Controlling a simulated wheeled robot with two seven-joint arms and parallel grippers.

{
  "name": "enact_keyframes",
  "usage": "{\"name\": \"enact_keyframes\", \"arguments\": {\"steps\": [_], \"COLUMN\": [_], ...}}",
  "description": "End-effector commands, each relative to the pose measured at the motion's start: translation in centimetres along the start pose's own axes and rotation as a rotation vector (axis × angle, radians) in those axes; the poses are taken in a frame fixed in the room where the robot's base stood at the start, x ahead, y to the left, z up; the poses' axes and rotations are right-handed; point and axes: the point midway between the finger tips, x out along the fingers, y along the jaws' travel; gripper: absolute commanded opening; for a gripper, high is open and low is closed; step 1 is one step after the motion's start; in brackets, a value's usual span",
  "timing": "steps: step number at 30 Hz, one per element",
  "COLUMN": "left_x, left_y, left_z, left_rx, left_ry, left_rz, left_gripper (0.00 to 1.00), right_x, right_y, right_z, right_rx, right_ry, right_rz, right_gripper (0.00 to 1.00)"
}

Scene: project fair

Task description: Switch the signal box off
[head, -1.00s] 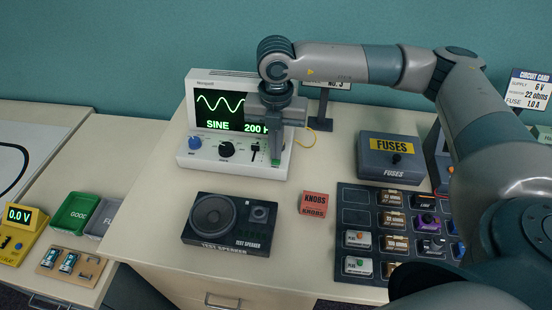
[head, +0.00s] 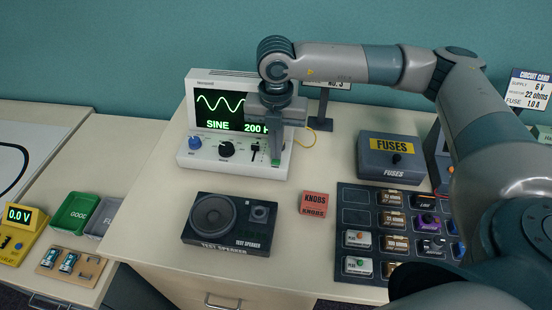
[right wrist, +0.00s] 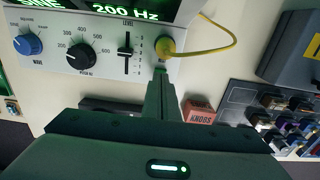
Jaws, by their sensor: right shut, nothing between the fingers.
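The signal box (head: 235,168) is a white instrument on the table, and its screen (head: 220,108) is lit with a green wave and "SINE 200 Hz". Its front panel has a blue wave knob (right wrist: 28,44), a black frequency knob (right wrist: 80,56) and a level slider (right wrist: 126,54). A yellow plug (right wrist: 166,48) sits at the panel's right. My right gripper (right wrist: 160,72) is shut and empty, its tips at the panel's lower right edge, just below the plug. The gripper hides part of that corner; I cannot tell whether it touches. No power switch is clearly visible. My left gripper is not in view.
A test speaker (head: 213,217) and a red knobs box (head: 314,204) stand in front. A grey fuses box (head: 385,172) and a dark component tray (head: 352,196) are to the right. A yellow cable (right wrist: 222,30) loops from the plug. The table is clear between speaker and signal box.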

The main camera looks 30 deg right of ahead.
Motion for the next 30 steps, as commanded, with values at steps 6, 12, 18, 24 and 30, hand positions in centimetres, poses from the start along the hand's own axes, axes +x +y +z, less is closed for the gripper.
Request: {"name": "enact_keyframes", "arguments": {"steps": [6, 12, 18, 24, 30], "left_x": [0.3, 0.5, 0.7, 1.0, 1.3], "left_y": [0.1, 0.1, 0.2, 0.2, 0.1], "left_z": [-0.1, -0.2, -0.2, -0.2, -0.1], "left_rx": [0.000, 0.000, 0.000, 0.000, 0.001], "left_ry": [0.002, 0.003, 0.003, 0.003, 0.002], "left_rz": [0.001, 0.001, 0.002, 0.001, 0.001], "left_gripper": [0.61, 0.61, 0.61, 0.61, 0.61], "right_x": [0.3, 0.5, 0.7, 1.0, 1.4], "right_y": [0.0, 0.0, 0.0, 0.0, 0.0], "right_z": [0.0, 0.0, 0.0, 0.0, 0.0], "right_rx": [0.000, 0.000, 0.000, 0.000, 0.000], "right_ry": [0.000, 0.000, 0.000, 0.000, 0.000], "right_rz": [0.000, 0.000, 0.000, 0.000, 0.000], "right_gripper": [0.00, 0.00, 0.00, 0.00, 0.00]}}
